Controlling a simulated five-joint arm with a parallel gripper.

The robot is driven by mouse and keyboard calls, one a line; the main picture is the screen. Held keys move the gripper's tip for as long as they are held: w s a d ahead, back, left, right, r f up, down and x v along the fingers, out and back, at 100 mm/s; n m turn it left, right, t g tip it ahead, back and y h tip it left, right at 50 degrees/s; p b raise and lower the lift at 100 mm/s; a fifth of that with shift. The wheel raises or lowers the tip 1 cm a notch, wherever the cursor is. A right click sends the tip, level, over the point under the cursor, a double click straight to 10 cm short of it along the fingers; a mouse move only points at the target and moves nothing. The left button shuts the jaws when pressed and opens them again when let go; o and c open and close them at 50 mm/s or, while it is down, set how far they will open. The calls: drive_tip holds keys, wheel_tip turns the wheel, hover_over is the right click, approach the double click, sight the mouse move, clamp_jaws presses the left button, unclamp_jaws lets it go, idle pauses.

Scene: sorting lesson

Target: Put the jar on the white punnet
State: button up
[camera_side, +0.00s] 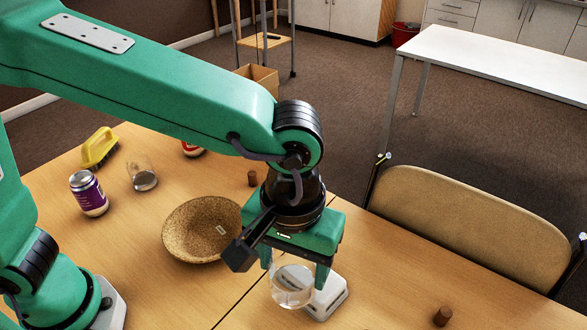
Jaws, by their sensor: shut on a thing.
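My gripper (294,270) points down over the table at the lower middle. Its fingers are shut on a clear glass jar (291,292), which hangs between the two fingertips. A low white object (331,296) with a grey part is just right of and behind the jar, partly hidden by the jar and a finger. I cannot tell for sure that it is the white punnet, nor whether the jar touches it.
A clear glass (143,178), a yellow-handled brush (99,148) and a red-labelled container (192,150) stand farther left. Small brown cylinders (442,316) are on the table (385,275). A chair (470,222) backs its right edge.

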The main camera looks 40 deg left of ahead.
drive_tip(key=shift+s+d+r, duration=0.15)
drive_tip(key=shift+s+d, duration=0.45)
drive_tip(key=shift+s, duration=0.15)
drive_tip(key=shift+w+a+f, duration=0.6)
drive_tip(key=shift+w+f, duration=1.25)
drive_tip(key=shift+w+a+f, duration=0.6)
drive_tip(key=shift+w+f, duration=1.2)
drive_tip(key=shift+w, duration=0.05)
drive_tip(key=shift+w+a+f, duration=0.6)
drive_tip(key=shift+w+f, duration=1.25)
drive_tip(key=shift+f, duration=0.1)
drive_tip(key=o, duration=1.2)
wheel_tip(320, 180, up, 12)
drive_tip(key=shift+r, duration=0.1)
